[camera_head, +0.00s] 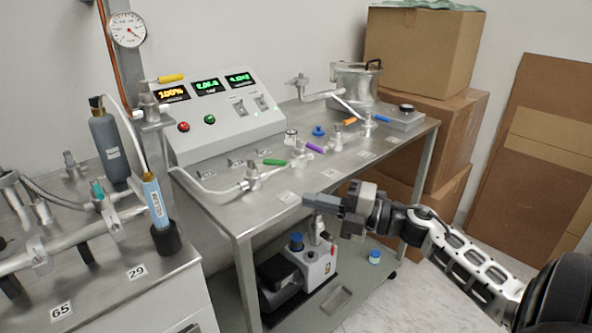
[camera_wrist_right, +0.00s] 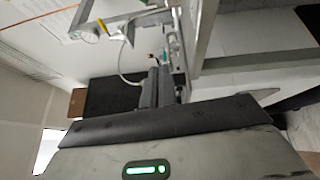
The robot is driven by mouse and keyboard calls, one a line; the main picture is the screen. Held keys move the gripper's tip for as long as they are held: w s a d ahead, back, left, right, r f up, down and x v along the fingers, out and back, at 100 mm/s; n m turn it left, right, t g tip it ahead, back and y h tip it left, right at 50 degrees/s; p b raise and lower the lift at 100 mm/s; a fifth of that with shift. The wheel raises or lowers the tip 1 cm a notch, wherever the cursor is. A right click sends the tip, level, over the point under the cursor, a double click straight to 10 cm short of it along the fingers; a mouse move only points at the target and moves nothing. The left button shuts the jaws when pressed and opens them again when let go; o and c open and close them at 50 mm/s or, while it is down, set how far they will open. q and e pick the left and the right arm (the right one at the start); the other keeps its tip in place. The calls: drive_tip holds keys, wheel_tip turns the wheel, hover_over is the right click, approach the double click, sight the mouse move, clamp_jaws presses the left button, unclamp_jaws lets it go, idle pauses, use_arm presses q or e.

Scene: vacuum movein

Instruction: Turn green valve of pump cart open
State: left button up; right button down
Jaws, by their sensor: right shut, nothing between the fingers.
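The green valve handle (camera_head: 275,162) sits on the metal piping on top of the pump cart (camera_head: 222,199), toward its front left. It lies roughly level, pointing a little to the right. My right gripper (camera_head: 306,200) is shut and empty, in front of the cart's front edge, below and to the right of the green handle and apart from it. Its shut fingers (camera_wrist_right: 160,86) show in the right wrist view, where I cannot make out the green handle for sure. My left gripper is not in view.
Purple (camera_head: 314,148), orange (camera_head: 350,121) and blue (camera_head: 382,118) handles stand along the cart top behind the green one. A control box (camera_head: 222,118) with displays is at the back. A pump (camera_head: 315,262) sits on the lower shelf. Cardboard boxes (camera_head: 425,45) stand behind right.

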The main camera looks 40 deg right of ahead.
sight(267, 163)
drive_tip(key=shift+t+h, duration=0.4)
drive_tip(key=shift+h, duration=0.3)
drive_tip(key=x, duration=0.2)
drive_tip(key=p+x, duration=0.1)
drive_tip(key=x, duration=0.2)
drive_tip(key=d+x, duration=0.1)
drive_tip(key=x, duration=0.2)
drive_tip(key=shift+w+r+p, duration=0.35)
drive_tip(key=shift+w+p, duration=0.05)
drive_tip(key=shift+w, duration=0.15)
drive_tip(key=shift+w+d+r, duration=0.15)
drive_tip(key=shift+w+d, duration=0.95)
drive_tip(key=shift+w, duration=0.1)
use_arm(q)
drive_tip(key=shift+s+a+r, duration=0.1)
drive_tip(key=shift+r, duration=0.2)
use_arm(e)
drive_tip(key=shift+w+d, duration=0.25)
drive_tip(key=shift+d, duration=0.05)
